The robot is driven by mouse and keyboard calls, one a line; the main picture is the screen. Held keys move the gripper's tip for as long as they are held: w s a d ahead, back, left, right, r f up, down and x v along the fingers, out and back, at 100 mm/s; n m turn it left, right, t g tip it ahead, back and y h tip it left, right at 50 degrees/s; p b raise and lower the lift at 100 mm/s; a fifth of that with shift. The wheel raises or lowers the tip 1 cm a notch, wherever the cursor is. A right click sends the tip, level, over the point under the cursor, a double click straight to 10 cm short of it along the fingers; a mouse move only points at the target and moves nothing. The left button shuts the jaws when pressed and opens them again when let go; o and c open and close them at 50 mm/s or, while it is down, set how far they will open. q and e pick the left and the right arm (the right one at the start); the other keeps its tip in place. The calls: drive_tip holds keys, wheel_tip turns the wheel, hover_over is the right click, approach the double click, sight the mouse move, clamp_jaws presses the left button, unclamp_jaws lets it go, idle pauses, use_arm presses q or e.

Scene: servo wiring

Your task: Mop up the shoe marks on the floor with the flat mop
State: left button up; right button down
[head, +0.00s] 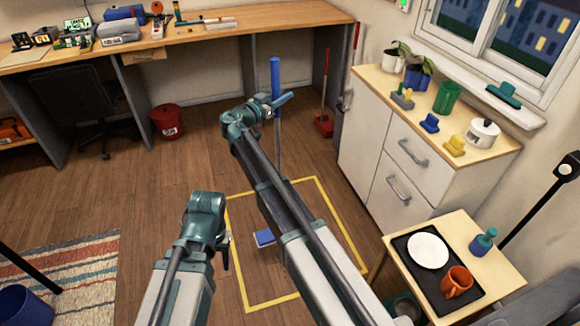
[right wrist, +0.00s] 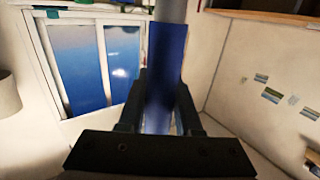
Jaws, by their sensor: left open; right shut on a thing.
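The flat mop stands roughly upright, with a blue grip (head: 275,78) on a grey pole and a blue flat head (head: 264,238) on the floor inside the yellow-taped square (head: 318,180). My right gripper (head: 272,106) is shut on the mop's handle; in the right wrist view the blue grip (right wrist: 165,75) lies between the fingers. My left gripper (head: 226,252) is open and empty, low at the left side of the square. My right arm hides part of the square and the lower pole. I cannot make out shoe marks on the visible floor.
A workbench (head: 180,46) with tools runs along the back wall. A red bucket (head: 168,122) and an office chair (head: 88,112) stand at left. A white cabinet (head: 385,150) and a small table (head: 490,262) with a tray bound the right. A striped rug (head: 75,275) lies at lower left.

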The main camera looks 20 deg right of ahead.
use_arm(q)
wheel_tip(320, 180, down, 15)
drive_tip(key=b, duration=1.3)
use_arm(e)
drive_tip(key=s+a+f, duration=0.1)
drive_tip(key=s+f, duration=1.3)
drive_tip(key=f, duration=0.1)
drive_tip(key=shift+s+a, duration=0.15)
drive_tip(key=shift+a, duration=0.05)
drive_tip(key=shift+f, duration=0.15)
use_arm(q)
wheel_tip(320, 180, down, 5)
drive_tip(key=b, duration=0.5)
use_arm(e)
wheel_tip(320, 180, down, 5)
drive_tip(key=shift+r, duration=0.1)
drive_tip(key=shift+d, duration=0.15)
